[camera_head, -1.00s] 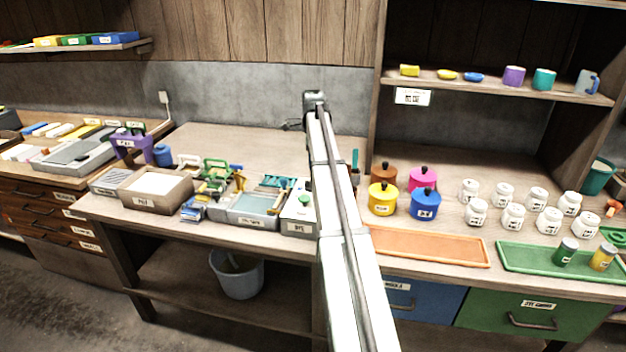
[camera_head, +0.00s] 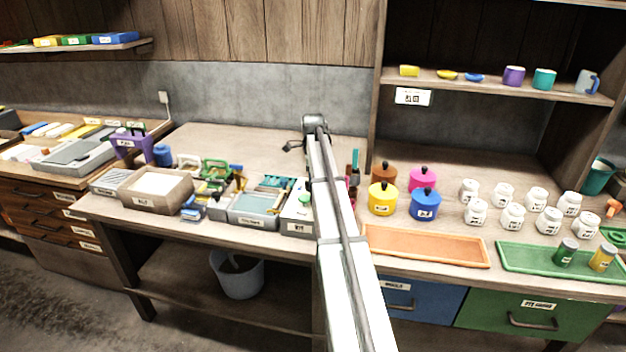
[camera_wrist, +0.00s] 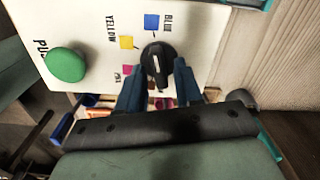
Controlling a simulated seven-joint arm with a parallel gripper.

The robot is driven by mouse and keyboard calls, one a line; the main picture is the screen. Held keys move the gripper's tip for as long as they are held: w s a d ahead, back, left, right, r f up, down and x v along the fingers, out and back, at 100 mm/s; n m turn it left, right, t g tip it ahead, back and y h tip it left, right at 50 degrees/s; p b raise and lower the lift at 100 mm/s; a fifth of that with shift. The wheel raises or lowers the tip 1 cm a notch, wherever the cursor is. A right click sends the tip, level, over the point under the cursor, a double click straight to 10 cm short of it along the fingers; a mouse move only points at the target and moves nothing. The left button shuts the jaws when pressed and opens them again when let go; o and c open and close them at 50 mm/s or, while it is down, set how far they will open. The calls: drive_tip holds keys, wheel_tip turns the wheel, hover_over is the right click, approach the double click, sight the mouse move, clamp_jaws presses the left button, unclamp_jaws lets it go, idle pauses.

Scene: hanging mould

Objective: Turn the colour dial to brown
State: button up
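The colour dial (camera_wrist: 157,66) is a black knob with a white line on a white panel (camera_wrist: 85,25). The line runs nearly up and down in the wrist view, its upper end toward the blue patch (camera_wrist: 151,21). A yellow patch (camera_wrist: 126,42) and a pink patch (camera_wrist: 127,70) lie left of the dial. The dye box (camera_head: 299,212) is partly behind my arm in the head view, where my gripper is hidden.
A green push button (camera_wrist: 66,65) stands on the panel left of the dial. A grey tray (camera_head: 255,205) is left of the dye box. Yellow (camera_head: 382,200) and blue (camera_head: 425,206) pots and an orange tray (camera_head: 430,246) are to the right.

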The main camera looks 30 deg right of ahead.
clamp_jaws()
